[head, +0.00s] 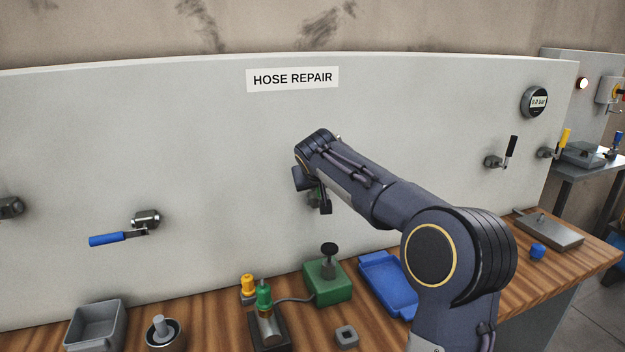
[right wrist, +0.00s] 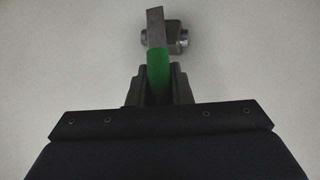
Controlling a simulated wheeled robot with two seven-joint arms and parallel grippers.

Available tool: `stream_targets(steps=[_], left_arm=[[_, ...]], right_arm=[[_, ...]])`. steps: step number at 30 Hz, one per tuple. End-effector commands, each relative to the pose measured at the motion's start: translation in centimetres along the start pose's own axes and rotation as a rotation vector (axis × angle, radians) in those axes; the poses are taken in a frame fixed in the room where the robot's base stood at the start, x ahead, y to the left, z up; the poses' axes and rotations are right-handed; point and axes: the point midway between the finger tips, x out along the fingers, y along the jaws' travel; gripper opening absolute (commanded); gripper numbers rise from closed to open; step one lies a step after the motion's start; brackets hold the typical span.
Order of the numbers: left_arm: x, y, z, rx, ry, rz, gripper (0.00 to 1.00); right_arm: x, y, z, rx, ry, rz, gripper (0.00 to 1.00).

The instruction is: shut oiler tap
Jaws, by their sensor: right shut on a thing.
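A tap with a green lever handle (right wrist: 159,75) sits on the pale wall panel. Its metal body (right wrist: 178,40) shows just past the lever's bare metal end in the right wrist view. My right gripper (right wrist: 160,90) is shut on the green handle, with one finger on each side. In the head view the right gripper (head: 316,196) is at the panel below the HOSE REPAIR sign, and my arm and gripper hide most of this tap. No label on the tap can be seen. My left gripper is not in view.
A blue-handled tap (head: 110,239) is on the panel at left, a black-handled tap (head: 510,152) at right. A gauge (head: 536,101) is above it. On the wooden bench stand a grey bin (head: 96,326), a green box (head: 328,284) with a black knob and a blue tray (head: 388,283).

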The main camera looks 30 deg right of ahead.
Motion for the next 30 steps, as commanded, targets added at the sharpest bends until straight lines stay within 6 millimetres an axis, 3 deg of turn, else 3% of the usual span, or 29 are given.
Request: stream_targets(steps=[10, 29, 30], left_arm=[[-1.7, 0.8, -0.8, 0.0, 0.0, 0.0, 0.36], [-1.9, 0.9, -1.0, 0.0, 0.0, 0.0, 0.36], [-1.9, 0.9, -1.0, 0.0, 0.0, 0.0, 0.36]], right_arm=[[0.2, 1.3, -0.1, 0.127, -0.037, -0.123, 0.0], [0.5, 1.5, 0.1, 0.162, -0.051, -0.159, 0.0], [0.5, 1.5, 0.1, 0.162, -0.051, -0.159, 0.2]])
